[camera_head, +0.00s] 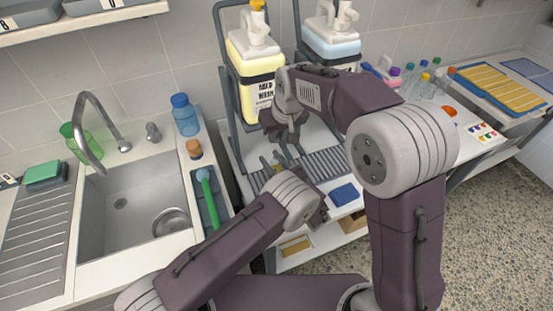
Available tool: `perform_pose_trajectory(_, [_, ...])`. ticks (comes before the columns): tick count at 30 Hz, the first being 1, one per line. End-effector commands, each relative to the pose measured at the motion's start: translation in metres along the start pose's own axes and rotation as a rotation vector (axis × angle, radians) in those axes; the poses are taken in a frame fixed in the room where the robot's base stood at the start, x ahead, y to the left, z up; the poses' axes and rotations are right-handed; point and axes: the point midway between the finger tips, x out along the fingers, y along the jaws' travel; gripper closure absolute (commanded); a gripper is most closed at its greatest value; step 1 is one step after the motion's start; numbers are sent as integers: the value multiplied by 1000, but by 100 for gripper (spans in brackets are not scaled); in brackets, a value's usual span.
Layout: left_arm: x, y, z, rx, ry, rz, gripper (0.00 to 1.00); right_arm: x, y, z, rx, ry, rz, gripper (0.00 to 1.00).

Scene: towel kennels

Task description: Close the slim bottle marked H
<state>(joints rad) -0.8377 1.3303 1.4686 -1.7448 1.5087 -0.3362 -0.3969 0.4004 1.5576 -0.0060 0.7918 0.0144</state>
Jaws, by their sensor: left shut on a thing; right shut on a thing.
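My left arm reaches in from the lower left over the rack table, and my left gripper (284,172) is near the grey ribbed rack. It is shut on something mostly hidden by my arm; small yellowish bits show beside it. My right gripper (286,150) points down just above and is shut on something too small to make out. The two grippers are close together in front of the yellow jug. I cannot read an H marking anywhere. Several small slim bottles with coloured caps (424,78) stand at the back right, their marks unreadable.
A yellow jug (254,75) and a blue jug (330,45) stand in dark frames behind the grippers. A grey ribbed rack (328,163) and blue cloth (343,194) lie on the table. A sink (135,205) and blue bottle (185,116) are left.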

Motion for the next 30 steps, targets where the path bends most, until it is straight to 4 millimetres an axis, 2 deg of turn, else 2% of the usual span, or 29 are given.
perform_pose_trajectory(3, [0,0,0,0,0,0,100,17,0,8,0,-4,0,100])
perform_pose_trajectory(7, [0,0,0,0,0,0,100,30,0,13,0,-1,0,100])
perform_pose_trajectory(23, [0,0,0,0,0,0,100,32,0,14,0,1,0,100])
perform_pose_trajectory(30, [0,0,0,0,0,0,100,43,0,19,1,0,1,100])
